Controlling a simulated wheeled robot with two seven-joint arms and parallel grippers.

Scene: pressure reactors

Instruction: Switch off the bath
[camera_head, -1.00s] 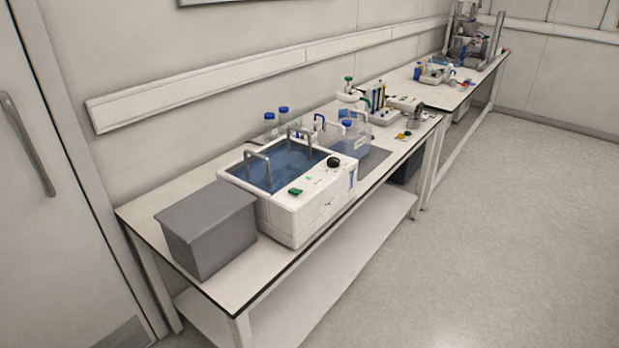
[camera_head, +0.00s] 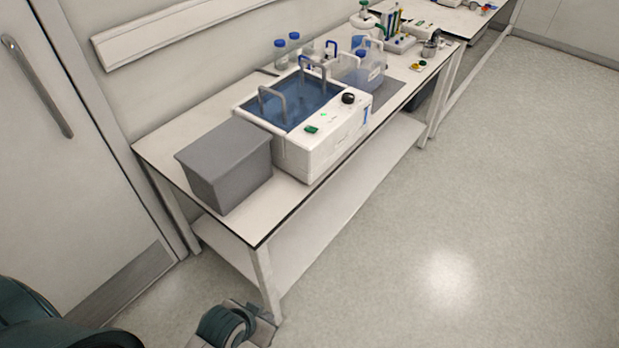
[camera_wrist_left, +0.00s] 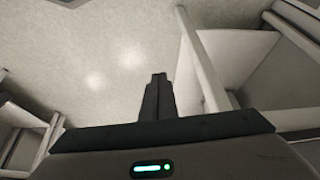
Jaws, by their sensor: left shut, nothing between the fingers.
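The bath (camera_head: 318,145) is a white box with an open top of blue liquid and two grey handles. It stands on the near bench. Its front panel carries a green switch (camera_head: 311,129), a black knob (camera_head: 348,98) and a small lit green light (camera_head: 323,114) between them. My left arm shows at the bottom left of the head view, low in front of the bench and well apart from the bath. In the left wrist view my left gripper (camera_wrist_left: 158,78) is shut and empty, above the floor beside a bench frame. My right gripper is not in view.
A grey box (camera_head: 225,172) stands left of the bath, close to it. Blue-capped bottles (camera_head: 281,54) stand behind it, and a clear blue-capped container (camera_head: 366,68) stands to its right. The bench (camera_head: 165,140) has a lower shelf. The floor (camera_head: 470,210) in front is clear.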

